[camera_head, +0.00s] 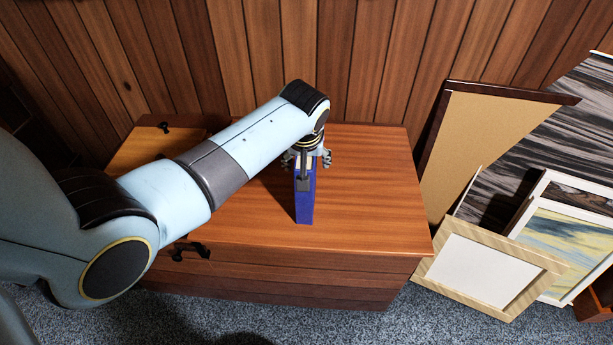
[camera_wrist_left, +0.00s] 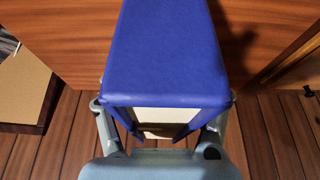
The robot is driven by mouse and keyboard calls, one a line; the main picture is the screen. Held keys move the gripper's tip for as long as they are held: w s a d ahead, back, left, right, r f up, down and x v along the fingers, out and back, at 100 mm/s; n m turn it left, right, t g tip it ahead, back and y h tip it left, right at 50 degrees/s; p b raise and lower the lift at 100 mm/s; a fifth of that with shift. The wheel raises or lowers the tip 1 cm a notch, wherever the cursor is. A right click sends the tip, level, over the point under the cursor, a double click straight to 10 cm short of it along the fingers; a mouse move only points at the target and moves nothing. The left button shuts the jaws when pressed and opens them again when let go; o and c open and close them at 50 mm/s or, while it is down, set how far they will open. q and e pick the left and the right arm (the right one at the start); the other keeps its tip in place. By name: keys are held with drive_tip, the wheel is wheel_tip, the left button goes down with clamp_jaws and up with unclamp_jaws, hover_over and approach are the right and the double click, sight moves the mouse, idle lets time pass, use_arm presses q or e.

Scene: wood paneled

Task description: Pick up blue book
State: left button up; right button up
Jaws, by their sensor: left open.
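The blue book (camera_head: 305,202) stands upright on the wooden cabinet top (camera_head: 370,200) in the head view. My left gripper (camera_head: 307,160) is at the book's upper far end, with its fingers on either side of it. In the left wrist view the book (camera_wrist_left: 165,55) fills the upper middle, with its pale page edges toward the gripper. The left gripper (camera_wrist_left: 162,130) is open there, one finger at each side of the book. Whether the fingers touch the covers cannot be told. My right gripper is not in view.
Several picture frames, including a cream one (camera_head: 485,268) and a brown-edged board (camera_head: 480,140), lean right of the cabinet. A wood-panelled wall (camera_head: 380,60) stands behind. Dark handles (camera_head: 190,250) show on the cabinet's left. The cabinet top right of the book is clear.

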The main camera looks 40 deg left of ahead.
use_arm(q)
drive_tip(key=shift+f, duration=0.1)
clamp_jaws()
idle(0.5)
